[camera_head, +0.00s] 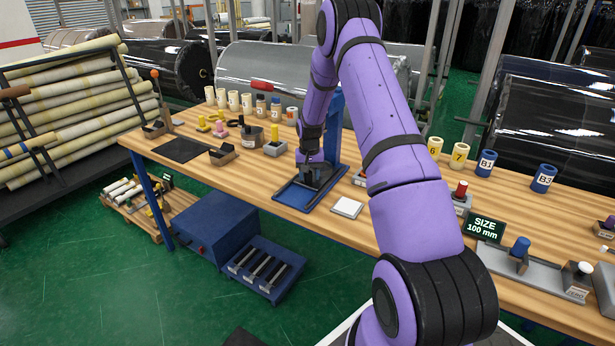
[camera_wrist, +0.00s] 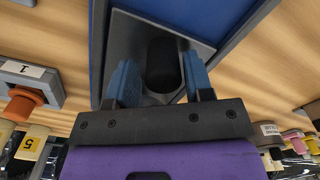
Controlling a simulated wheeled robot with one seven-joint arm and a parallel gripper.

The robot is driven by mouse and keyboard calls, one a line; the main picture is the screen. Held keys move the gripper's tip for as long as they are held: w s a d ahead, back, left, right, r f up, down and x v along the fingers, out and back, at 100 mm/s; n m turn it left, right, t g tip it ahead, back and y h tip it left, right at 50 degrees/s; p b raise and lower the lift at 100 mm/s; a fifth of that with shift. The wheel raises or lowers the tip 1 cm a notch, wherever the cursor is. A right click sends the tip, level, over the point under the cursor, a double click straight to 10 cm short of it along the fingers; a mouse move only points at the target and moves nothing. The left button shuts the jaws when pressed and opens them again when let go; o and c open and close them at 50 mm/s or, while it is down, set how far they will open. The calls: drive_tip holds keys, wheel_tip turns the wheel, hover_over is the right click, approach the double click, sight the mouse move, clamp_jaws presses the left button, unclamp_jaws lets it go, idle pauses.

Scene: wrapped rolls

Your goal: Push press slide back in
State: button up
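The blue press (camera_head: 337,125) stands on the table, with its blue-rimmed base (camera_head: 293,196) reaching toward the front edge. My gripper (camera_head: 316,178) points down over this base, under my purple arm. In the wrist view, the two blue fingers of my gripper (camera_wrist: 160,82) stand apart on either side of a dark round knob (camera_wrist: 163,62). The knob is on a grey slide plate (camera_wrist: 197,45) that lies over the blue base (camera_wrist: 215,15). Small gaps seem to show between fingers and knob. My arm partly hides the press, so how far the slide is out is unclear.
A white square pad (camera_head: 347,207) lies just right of the base. Small blocks, cups and a yellow-topped holder (camera_head: 275,147) stand left of the press. A size sign (camera_head: 483,226) stands at right. A blue cabinet (camera_head: 205,228) sits below the table's front edge.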

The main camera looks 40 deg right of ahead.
drive_tip(key=shift+o, duration=0.5)
drive_tip(key=shift+a, duration=0.1)
wheel_tip(320, 180, up, 11)
drive_tip(key=shift+f, duration=0.15)
idle(0.5)
drive_tip(key=s+a+r+n+t, duration=0.1)
drive_tip(key=s+a+r, duration=0.3)
drive_tip(key=a+r, duration=0.3)
drive_tip(key=s+a+r+n+t, duration=0.1)
drive_tip(key=s+a+r, duration=0.35)
drive_tip(key=r, duration=0.45)
drive_tip(key=s+a+r+n+t, duration=0.1)
drive_tip(key=s+a+r, duration=0.45)
drive_tip(key=r, duration=0.25)
drive_tip(key=s+a+r+n+t, duration=0.1)
drive_tip(key=s+a, duration=0.4)
drive_tip(key=s, duration=0.7)
drive_tip(key=s+a+r+n+t, duration=0.1)
drive_tip(key=s+a+r+n, duration=0.2)
drive_tip(key=s, duration=1)
drive_tip(key=a+r, duration=0.1)
drive_tip(key=a, duration=0.2)
